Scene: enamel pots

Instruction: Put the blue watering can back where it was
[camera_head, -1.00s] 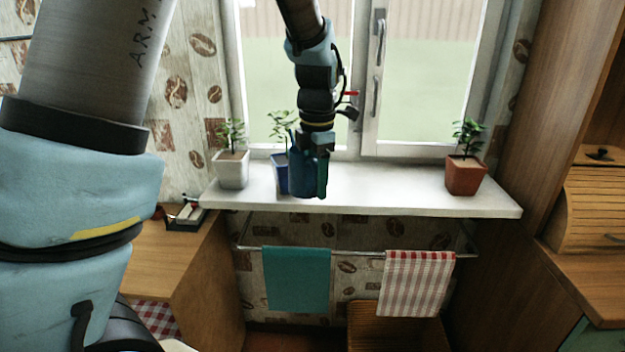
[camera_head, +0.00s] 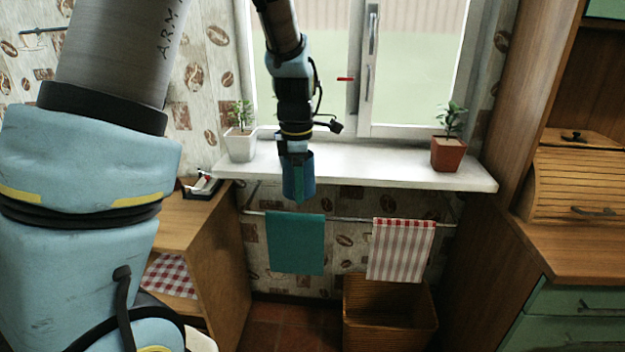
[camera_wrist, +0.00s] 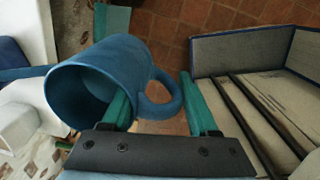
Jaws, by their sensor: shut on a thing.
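The blue watering can (camera_head: 308,181) hangs from my gripper (camera_head: 298,185) at the front edge of the windowsill, above the teal towel. In the wrist view the can (camera_wrist: 85,92) shows its open round mouth and its ring handle. My gripper (camera_wrist: 156,88) has its green fingers on either side of the handle, shut on it. The white windowsill (camera_head: 400,172) carries a white pot with a plant (camera_head: 241,147) at left and a terracotta pot with a plant (camera_head: 448,153) at right.
A towel rail with a teal towel (camera_head: 296,243) and a red-striped towel (camera_head: 401,250) is below the sill. A wicker basket (camera_head: 390,320) stands on the floor. A wooden cabinet is at right. The sill between my gripper and the terracotta pot is clear.

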